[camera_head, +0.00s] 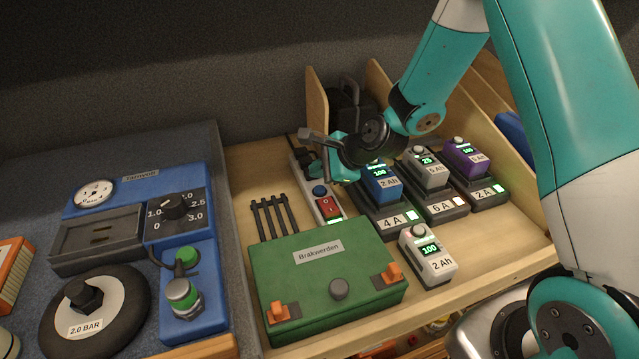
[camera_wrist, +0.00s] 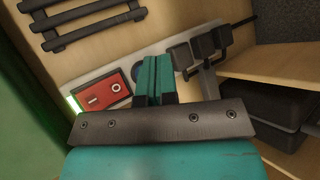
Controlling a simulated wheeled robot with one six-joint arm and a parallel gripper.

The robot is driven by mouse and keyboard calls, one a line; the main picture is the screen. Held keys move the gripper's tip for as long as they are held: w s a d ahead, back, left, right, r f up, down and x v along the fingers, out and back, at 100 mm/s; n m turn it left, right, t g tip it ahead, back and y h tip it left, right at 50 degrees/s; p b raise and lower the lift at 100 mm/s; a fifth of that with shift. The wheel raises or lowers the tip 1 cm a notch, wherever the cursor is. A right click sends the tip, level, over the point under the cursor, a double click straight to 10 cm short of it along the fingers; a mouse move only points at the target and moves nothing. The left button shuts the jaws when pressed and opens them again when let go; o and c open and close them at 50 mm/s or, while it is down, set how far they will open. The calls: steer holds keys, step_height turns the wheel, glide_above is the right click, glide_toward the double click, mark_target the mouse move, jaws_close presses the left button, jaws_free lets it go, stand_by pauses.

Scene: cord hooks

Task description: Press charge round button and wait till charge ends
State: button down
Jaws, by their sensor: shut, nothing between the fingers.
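A blue round button (camera_head: 320,190) sits on a white power strip (camera_head: 303,168), just beyond a red rocker switch (camera_head: 325,207). The switch also shows in the wrist view (camera_wrist: 103,95), with a dark round shape beside it. My gripper (camera_wrist: 154,62) is shut and empty, its fingertips over the strip just right of the switch; contact with the button cannot be told. Chargers hold a blue battery (camera_head: 381,182) reading 100, a grey battery (camera_head: 427,171) reading about 25, and a purple battery (camera_head: 467,158) reading about 100.
A white battery (camera_head: 428,257) reading 100 stands in front of the chargers. A green box (camera_head: 325,285) with orange clips lies front left of them. A blue pressure station (camera_head: 190,245) is at left. Wooden dividers (camera_head: 318,100) and a dark case stand behind.

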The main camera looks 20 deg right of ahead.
mark_target(319, 191)
step_height(319, 191, up, 4)
steer(key=shift+f+p, duration=0.25)
steer(key=shift+p, duration=0.95)
steer(key=shift+f, duration=0.1)
steer(key=shift+s+a+r, duration=0.15)
steer(key=shift+r, duration=0.1)
steer(key=s+a+r+n+g, duration=0.1)
steer(key=s+r+n+g, duration=0.1)
steer(key=s+r+n, duration=0.3)
steer(key=s+a+r+n+g+h+b, duration=0.1)
steer(key=s+r+n, duration=0.4)
steer(key=s+n, duration=0.7)
steer(key=s+a+r+n+g+h+b, duration=0.1)
steer(key=s+a+r+n+g, duration=0.1)
steer(key=s+r+n, duration=0.3)
steer(key=s+n+g, duration=0.1)
steer(key=s+n, duration=0.2)
steer(key=s, duration=0.4)
steer(key=shift+s+r+n+g, duration=0.15)
steer(key=shift+n+g, duration=0.25)
stand_by(2.9)
